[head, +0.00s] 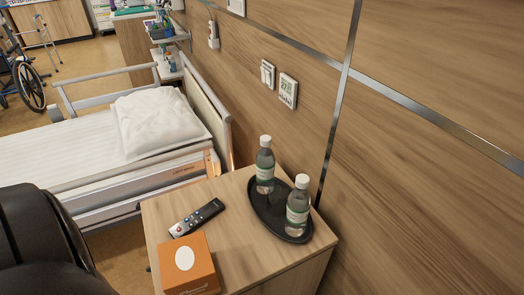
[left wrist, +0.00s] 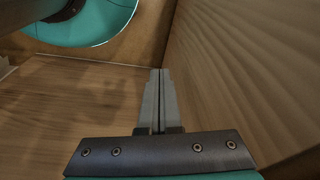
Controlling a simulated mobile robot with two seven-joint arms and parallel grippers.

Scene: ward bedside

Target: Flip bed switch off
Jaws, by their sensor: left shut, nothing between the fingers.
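Two white wall plates, a left one (head: 267,73) and a right one (head: 288,90), are on the wood-panelled wall above the bedside cabinet in the head view. They are small, and I cannot tell which one carries the bed switch or which way any rocker is set. My left gripper (left wrist: 160,73) shows in the left wrist view with its two grey fingers together and nothing between them. A wood surface and a ridged wall-like surface lie beyond the fingers; no switch shows there. My left gripper is not visible in the head view, and my right gripper is in neither view.
The cabinet (head: 227,235) holds a black tray (head: 265,219) with two bottles, a remote (head: 197,217) and an orange tissue box (head: 187,270). The bed (head: 60,150) with a pillow (head: 160,120) stands left. A wheelchair (head: 25,85) is far left.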

